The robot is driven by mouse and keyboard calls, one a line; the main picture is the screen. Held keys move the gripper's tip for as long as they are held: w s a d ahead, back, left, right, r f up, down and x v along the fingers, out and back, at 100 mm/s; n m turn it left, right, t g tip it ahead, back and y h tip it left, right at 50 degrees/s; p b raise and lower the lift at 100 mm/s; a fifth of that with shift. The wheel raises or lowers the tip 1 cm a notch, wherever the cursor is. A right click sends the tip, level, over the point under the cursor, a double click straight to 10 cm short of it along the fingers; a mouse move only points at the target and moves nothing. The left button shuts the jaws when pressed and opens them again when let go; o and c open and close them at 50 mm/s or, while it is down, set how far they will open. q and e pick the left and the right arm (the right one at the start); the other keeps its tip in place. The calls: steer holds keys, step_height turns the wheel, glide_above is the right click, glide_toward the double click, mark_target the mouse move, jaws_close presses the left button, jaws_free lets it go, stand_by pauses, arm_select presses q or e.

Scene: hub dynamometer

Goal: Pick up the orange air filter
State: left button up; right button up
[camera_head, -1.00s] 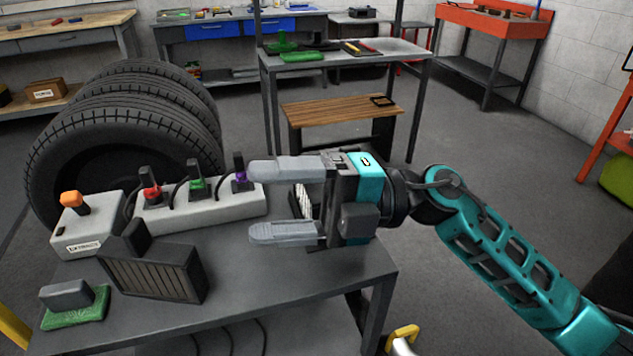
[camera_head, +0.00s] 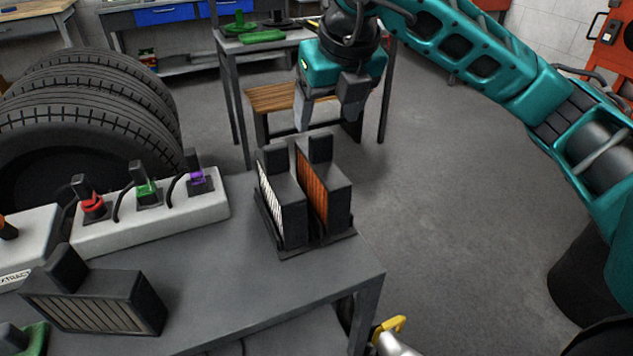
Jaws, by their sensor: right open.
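The orange air filter (camera_head: 316,197) stands upright in a dark holder (camera_head: 318,243) near the right end of the grey table. It has a black frame with a block-shaped handle on top, and its orange pleated face looks left. A similar filter with a white face (camera_head: 270,199) stands just left of it in the same holder. My right gripper (camera_head: 325,112) is above and slightly behind the orange filter, fingers pointing down, apart from it and empty. The far finger is partly hidden. My left gripper is not in view.
A white strip (camera_head: 150,222) with red, green and purple plugs runs along the back edge. Large tyres (camera_head: 85,120) stand behind it. A yellow handle (camera_head: 390,326) is near the table's front right.

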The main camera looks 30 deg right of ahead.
mark_target(319, 150)
steer(key=x, duration=0.4)
steer(key=shift+f, duration=0.15)
steer(key=x, duration=0.5)
steer(key=shift+s+a+f+b, duration=0.15)
steer(key=shift+s+f+b, duration=0.05)
steer(key=shift+s+b, duration=0.15)
steer(key=shift+r, duration=0.1)
jaws_close()
